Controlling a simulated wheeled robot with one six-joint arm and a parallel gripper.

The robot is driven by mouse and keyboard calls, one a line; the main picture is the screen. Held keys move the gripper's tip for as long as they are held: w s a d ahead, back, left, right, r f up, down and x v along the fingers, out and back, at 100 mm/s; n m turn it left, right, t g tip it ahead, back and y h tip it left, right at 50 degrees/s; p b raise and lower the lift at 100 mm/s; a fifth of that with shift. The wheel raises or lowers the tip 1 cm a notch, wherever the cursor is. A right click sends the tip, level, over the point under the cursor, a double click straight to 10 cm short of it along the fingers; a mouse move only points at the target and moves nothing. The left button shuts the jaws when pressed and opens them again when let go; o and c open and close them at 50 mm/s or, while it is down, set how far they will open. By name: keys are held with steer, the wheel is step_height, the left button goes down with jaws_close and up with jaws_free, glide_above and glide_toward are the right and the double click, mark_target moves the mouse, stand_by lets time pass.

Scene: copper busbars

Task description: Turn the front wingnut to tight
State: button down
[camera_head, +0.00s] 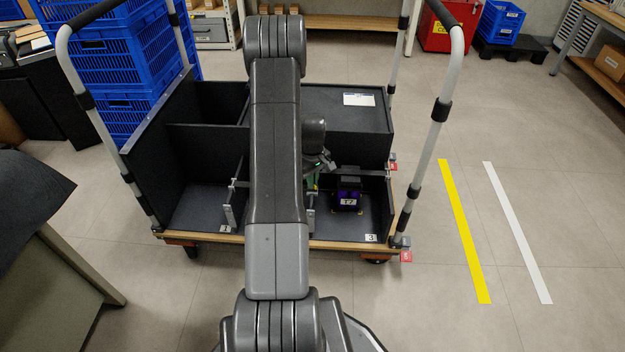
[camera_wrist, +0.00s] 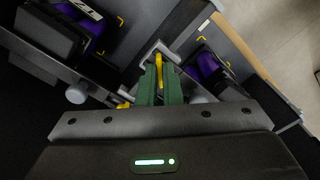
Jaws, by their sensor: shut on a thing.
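In the wrist view, my gripper (camera_wrist: 160,82) has its two green fingers close together around a narrow yellow piece (camera_wrist: 158,66), which looks like the wingnut; its turn angle is hard to read. It sits at a grey metal bracket (camera_wrist: 149,52). Another yellow piece (camera_wrist: 124,104) shows beside the fingers, partly hidden. In the head view, my gripper (camera_head: 312,180) is low inside the cart, mostly covered by my arm, and the wingnut cannot be made out.
The black compartment cart (camera_head: 203,128) has upright grey handles (camera_head: 437,120). A purple and black unit marked T7 (camera_head: 348,196) stands in the front right compartment, close to my gripper. Blue crates (camera_head: 112,65) stand behind left. The floor at right (camera_head: 520,200) is clear.

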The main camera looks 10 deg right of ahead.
steer(key=m, duration=0.4)
steer(key=shift+m+p, duration=0.3)
steer(key=m, duration=0.4)
steer(key=shift+m, duration=0.3)
steer(key=c, duration=1.6)
jaws_free()
step_height(320, 180, up, 14)
steer(key=p, duration=0.4)
